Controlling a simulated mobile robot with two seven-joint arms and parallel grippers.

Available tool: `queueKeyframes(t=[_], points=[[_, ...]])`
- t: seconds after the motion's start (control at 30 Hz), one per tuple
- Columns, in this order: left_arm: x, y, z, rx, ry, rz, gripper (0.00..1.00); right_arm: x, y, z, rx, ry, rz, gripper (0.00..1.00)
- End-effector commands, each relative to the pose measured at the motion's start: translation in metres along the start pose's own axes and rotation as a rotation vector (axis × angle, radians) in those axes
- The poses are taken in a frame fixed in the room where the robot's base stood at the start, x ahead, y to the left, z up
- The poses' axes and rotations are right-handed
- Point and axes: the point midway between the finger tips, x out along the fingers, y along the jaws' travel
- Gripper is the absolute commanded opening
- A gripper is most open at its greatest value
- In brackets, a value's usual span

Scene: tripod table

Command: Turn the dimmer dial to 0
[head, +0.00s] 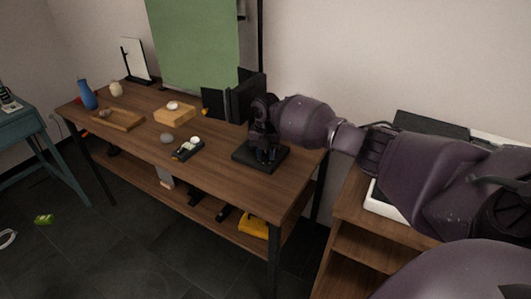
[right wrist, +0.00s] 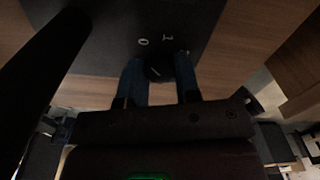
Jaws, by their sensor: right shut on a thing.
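The dimmer is a flat black plate (head: 243,154) on the right end of the wooden table. In the right wrist view its dark plate (right wrist: 105,42) carries pale marks 0 and 1, side by side. The round black dial (right wrist: 159,70) is just below these marks. A small pale line shows on it, slanted up to the left, but which mark it points at is hard to tell. My right gripper (right wrist: 160,67) is shut on the dial, one bluish finger on each side. In the head view my right gripper (head: 266,152) hides the dial. My left gripper is not in view.
On the table (head: 223,182) stand a wooden block (head: 176,117), a wooden tray (head: 119,121), a small black tray (head: 187,151) and a blue vase (head: 87,95). Dark upright panels (head: 243,101) stand close behind the dimmer. A wooden shelf unit (head: 352,212) is at right.

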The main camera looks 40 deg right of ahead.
Motion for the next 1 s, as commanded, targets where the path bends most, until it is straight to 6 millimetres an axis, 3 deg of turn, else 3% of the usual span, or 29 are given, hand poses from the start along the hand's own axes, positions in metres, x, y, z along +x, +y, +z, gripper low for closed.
queueKeyframes(t=[0.37, 0.4, 0.57, 0.87, 1.0], points=[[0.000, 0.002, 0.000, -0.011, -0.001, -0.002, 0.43, 0.000, 0.000, 0.000, -0.006, 0.000, -0.001, 0.07], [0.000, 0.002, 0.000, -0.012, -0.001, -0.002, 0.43, 0.000, 0.000, 0.000, -0.006, 0.000, -0.001, 0.32], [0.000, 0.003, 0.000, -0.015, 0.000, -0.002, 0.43, 0.000, 0.000, 0.000, -0.006, 0.000, 0.000, 0.56], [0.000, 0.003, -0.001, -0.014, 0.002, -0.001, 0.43, -0.002, 0.000, 0.000, -0.005, -0.001, 0.001, 0.56], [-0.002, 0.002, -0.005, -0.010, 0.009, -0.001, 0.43, -0.014, 0.001, 0.001, -0.005, -0.003, 0.004, 0.56]])
